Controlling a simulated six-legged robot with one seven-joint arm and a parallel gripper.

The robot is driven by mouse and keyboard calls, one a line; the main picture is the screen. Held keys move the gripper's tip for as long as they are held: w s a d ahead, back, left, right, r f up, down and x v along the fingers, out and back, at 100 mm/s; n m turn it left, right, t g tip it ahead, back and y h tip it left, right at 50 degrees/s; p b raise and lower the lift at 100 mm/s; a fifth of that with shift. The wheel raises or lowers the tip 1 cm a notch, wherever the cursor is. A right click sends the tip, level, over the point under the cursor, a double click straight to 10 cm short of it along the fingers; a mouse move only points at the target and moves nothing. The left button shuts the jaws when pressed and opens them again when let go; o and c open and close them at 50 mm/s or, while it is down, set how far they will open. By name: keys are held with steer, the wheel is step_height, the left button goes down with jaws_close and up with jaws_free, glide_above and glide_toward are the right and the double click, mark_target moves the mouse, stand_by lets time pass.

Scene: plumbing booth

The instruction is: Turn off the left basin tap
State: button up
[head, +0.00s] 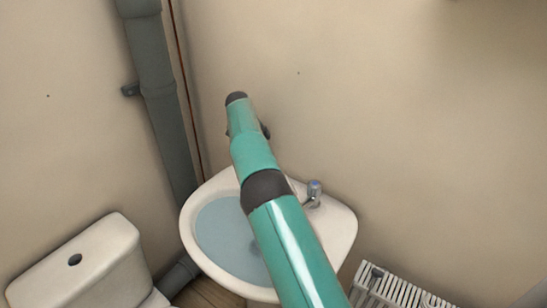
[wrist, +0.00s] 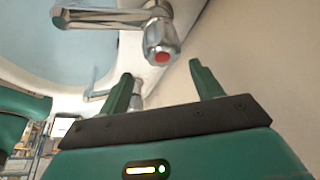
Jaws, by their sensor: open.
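In the wrist view, a chrome tap with a red-marked round end (wrist: 160,40) juts over the basin at the top. A second chrome tap (wrist: 98,94) lies lower, partly behind the left finger. My gripper (wrist: 160,69) is open and empty, its fingertips just below the red-marked end with no clear contact. In the head view, the white basin (head: 340,226) holds bluish water (head: 215,235). One tap with a bluish-grey top (head: 314,190) stands at its right; the left tap and my gripper are hidden behind my arm.
A white toilet cistern (head: 75,262) stands left of the basin, and a white radiator (head: 395,290) is at lower right. A grey pipe (head: 165,110) runs down the corner. The beige wall (head: 400,110) behind the basin is bare.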

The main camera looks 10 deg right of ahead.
steer(key=s+r, duration=0.9)
steer(key=s, duration=0.4)
steer(key=shift+s+d, duration=0.15)
steer(key=shift+d, duration=0.25)
steer(key=shift+r, duration=0.1)
steer(key=s+d+r+n+t+y, duration=0.1)
steer(key=s+d+r+n+y, duration=0.1)
steer(key=s+r+n, duration=0.45)
steer(key=s+d+r+n+t+y, duration=0.2)
steer(key=s+d+n, duration=0.1)
steer(key=s, duration=0.7)
steer(key=s+a+f+n+t, duration=0.1)
steer(key=s+n+t, duration=0.2)
steer(key=s+n, duration=0.8)
steer(key=s, duration=0.5)
steer(key=shift+s+a+f+t, duration=0.3)
steer(key=shift+s+f, duration=0.05)
